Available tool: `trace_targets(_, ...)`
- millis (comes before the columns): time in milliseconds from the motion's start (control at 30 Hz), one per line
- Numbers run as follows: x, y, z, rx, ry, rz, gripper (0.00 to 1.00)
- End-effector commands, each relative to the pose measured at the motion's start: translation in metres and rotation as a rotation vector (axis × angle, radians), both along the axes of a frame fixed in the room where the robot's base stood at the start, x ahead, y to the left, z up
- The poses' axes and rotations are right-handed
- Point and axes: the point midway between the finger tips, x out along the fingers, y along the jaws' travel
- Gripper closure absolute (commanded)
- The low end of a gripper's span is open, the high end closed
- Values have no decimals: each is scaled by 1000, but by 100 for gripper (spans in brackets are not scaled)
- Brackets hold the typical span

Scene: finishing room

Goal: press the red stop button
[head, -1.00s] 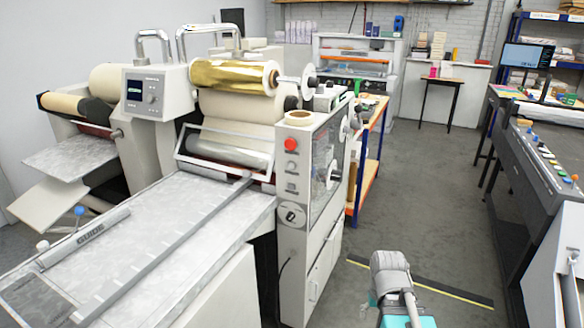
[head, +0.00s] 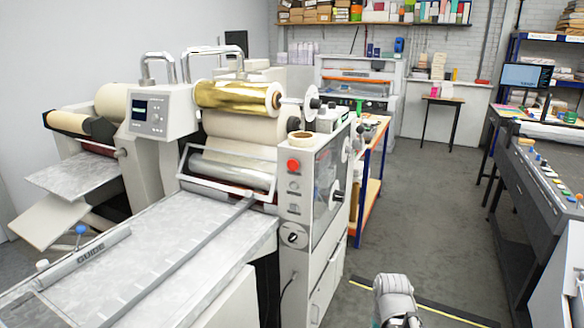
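The red stop button (head: 293,166) is a round red knob near the top of the narrow front panel of the laminating machine (head: 296,262). Smaller grey controls and a round dial (head: 292,235) sit below it on the same panel. Nothing covers the button. A grey part of my arm (head: 393,298) shows at the bottom edge, low and to the right of the panel, well apart from the button. My gripper's fingers are not in view.
The machine's long feed table (head: 150,262) spreads across the lower left. A workbench with blue legs (head: 370,180) stands behind the machine. A long console with coloured buttons (head: 548,180) lines the right side. Grey floor (head: 432,225) between them is clear.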

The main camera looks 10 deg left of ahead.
Motion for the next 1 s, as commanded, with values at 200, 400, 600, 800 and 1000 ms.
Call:
trace_targets(200,0,0,0,0,0,0,82)
trace_targets(400,0,0,0,0,0,0,100)
trace_targets(600,0,0,0,0,0,0,100)
trace_targets(800,0,0,0,0,0,0,100)
trace_targets(1000,0,0,0,0,0,0,100)
